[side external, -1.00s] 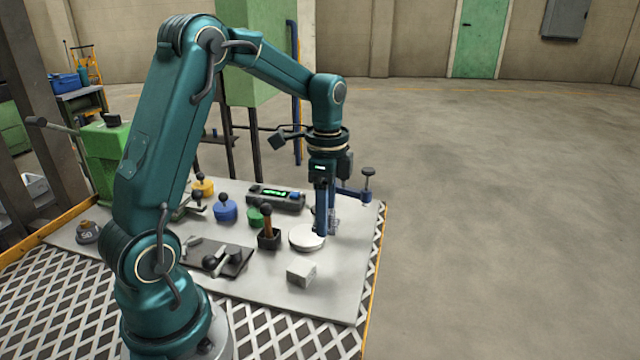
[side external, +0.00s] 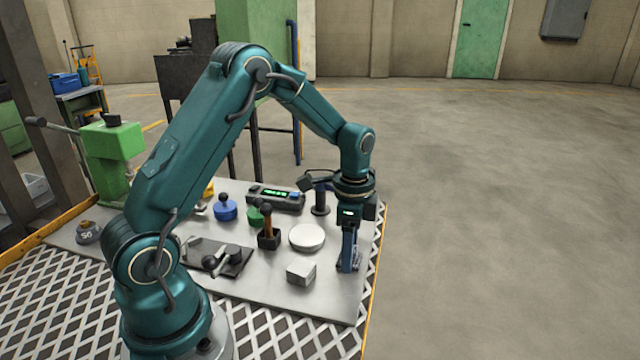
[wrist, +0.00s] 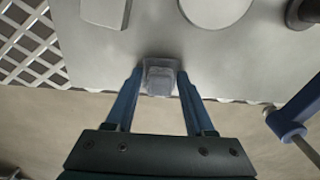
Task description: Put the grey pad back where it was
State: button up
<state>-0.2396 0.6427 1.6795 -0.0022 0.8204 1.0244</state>
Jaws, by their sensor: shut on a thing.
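The grey pad (wrist: 158,80) is a small, pale grey block-like piece between the two blue fingers in the wrist view. My gripper (side external: 348,268) is shut on it, fingers pointing down, low at the right edge of the grey bench plate (side external: 325,302). In the side view the fingers mostly hide the pad. I cannot tell whether it touches the plate. In the wrist view my gripper (wrist: 157,80) holds it close to the plate's edge.
A light grey block (side external: 301,273) lies left of my gripper, and a white round disc (side external: 307,237) lies behind it. A dark hammer holder (side external: 268,240), a black post (side external: 320,202) and a device with a green display (side external: 275,198) stand farther back. Open floor lies right of the plate.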

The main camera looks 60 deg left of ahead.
jog(key=shift+f, duration=0.15)
jog(key=o, duration=1.3)
notch_tip(320, 180, up, 11)
jog(key=s+d+r+n+t, duration=0.2)
jog(key=s+d+r+n, duration=0.2)
jog(key=s+r, duration=0.25)
jog(key=s+d+f+n+t, duration=0.3)
jog(key=s+n, duration=0.2)
jog(key=s, duration=0.4)
jog(key=shift+d+t, duration=0.25)
jog(key=shift+t, duration=0.05)
